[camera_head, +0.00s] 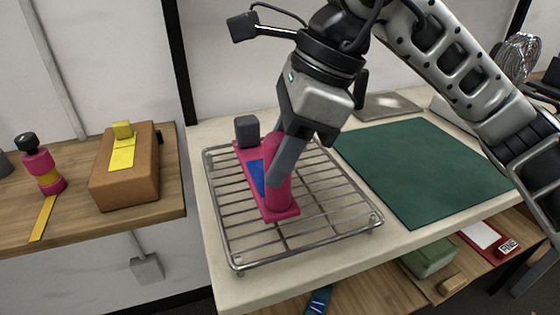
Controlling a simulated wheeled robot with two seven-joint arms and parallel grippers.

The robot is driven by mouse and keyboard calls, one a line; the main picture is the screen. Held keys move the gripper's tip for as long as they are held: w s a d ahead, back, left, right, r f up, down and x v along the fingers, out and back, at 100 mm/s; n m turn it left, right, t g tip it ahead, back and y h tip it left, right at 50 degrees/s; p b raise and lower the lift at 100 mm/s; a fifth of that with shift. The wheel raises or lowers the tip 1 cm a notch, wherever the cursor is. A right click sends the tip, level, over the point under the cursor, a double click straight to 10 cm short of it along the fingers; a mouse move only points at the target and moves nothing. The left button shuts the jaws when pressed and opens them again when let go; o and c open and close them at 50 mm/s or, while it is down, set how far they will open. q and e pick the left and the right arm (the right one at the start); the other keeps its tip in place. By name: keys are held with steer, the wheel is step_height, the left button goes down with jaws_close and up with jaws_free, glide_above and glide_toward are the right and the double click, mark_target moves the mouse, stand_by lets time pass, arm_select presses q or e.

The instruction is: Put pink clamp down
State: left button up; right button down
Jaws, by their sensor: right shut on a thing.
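The pink clamp (283,212) is a long flat pink plate with an upright pink cylinder, a blue patch and a dark grey block at its far end. It is over the wire rack (228,262) on the pale worktop, and I cannot tell whether it touches the wires. My right gripper (277,178) comes down from above and is shut on the clamp at the cylinder. The finger hides part of the cylinder and plate. My left gripper is not in view.
A green mat (425,170) lies right of the rack. On the wooden bench at left are a brown box (120,190) with a yellow strip and a pink bottle-like object (42,172). A lower shelf holds a green box (430,258). Bare rack wires surround the clamp.

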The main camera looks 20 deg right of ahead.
steer(key=shift+d+f, duration=0.1)
steer(key=shift+f, duration=0.65)
steer(key=shift+f, duration=0.15)
steer(key=c, duration=1.1)
jaws_free()
